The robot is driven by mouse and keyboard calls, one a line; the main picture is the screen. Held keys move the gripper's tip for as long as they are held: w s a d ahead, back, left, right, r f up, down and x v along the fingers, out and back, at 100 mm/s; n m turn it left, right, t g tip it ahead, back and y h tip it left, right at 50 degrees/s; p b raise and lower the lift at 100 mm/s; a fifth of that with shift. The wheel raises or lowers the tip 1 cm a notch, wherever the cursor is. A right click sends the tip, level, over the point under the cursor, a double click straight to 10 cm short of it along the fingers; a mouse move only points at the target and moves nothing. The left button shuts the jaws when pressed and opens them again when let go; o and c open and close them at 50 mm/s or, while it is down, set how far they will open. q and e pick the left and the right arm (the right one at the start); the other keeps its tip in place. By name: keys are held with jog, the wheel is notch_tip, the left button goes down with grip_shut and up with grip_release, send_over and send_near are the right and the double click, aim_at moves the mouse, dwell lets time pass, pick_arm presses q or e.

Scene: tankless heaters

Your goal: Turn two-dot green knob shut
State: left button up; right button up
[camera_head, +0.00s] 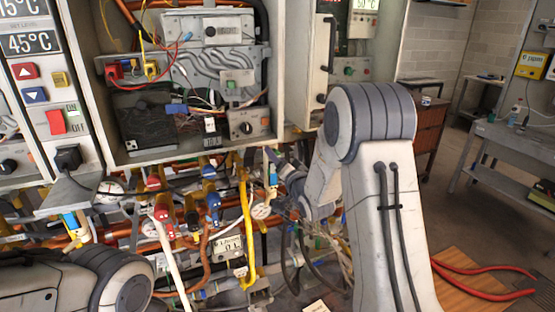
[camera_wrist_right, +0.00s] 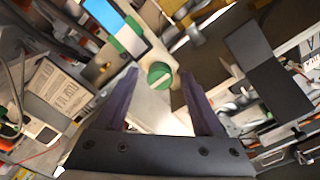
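A round green knob (camera_wrist_right: 159,75) with a pale slanted bar across its face shows in the right wrist view. It sits on a pale fitting, and no dots on it can be made out. My right gripper (camera_wrist_right: 158,72) is open, with its two dark fingers on either side of the knob in the picture. I see no contact; how far the knob lies beyond the fingertips is unclear. In the head view my right arm reaches down to the pipes, and I cannot pick out this knob there. Of my left arm only a link shows at lower left; its gripper is out of view.
An open heater cabinet (camera_head: 192,158) with loose wires stands above crowded pipes. Red (camera_head: 161,213) and blue (camera_head: 213,201) valve handles and a yellow pipe (camera_head: 246,235) are close to my right wrist.

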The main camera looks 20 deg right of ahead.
jog(key=s+b, duration=0.3)
jog(key=s, duration=0.7)
jog(key=shift+s+d+b, duration=0.15)
jog(key=shift+s+b, duration=0.1)
jog(key=shift+b, duration=0.05)
jog(key=s+a+f+n+g+y, duration=0.1)
jog(key=s+a+f+n+g, duration=0.4)
jog(key=a, duration=0.4)
jog(key=s+a+f+n+g+y, duration=0.1)
jog(key=s+a+f+n+g, duration=0.25)
jog(key=s+a+g, duration=0.35)
jog(key=s+a+f+n+g, duration=0.1)
jog(key=s+a+n+g, duration=0.1)
jog(key=s, duration=0.8)
jog(key=s+a+f+n+g+h, duration=0.1)
jog(key=s+a+n+g, duration=0.2)
jog(key=s, duration=0.7)
jog(key=shift+s+n+g+h, duration=0.35)
jog(key=shift+n+g, duration=0.15)
jog(key=shift+n, duration=0.65)
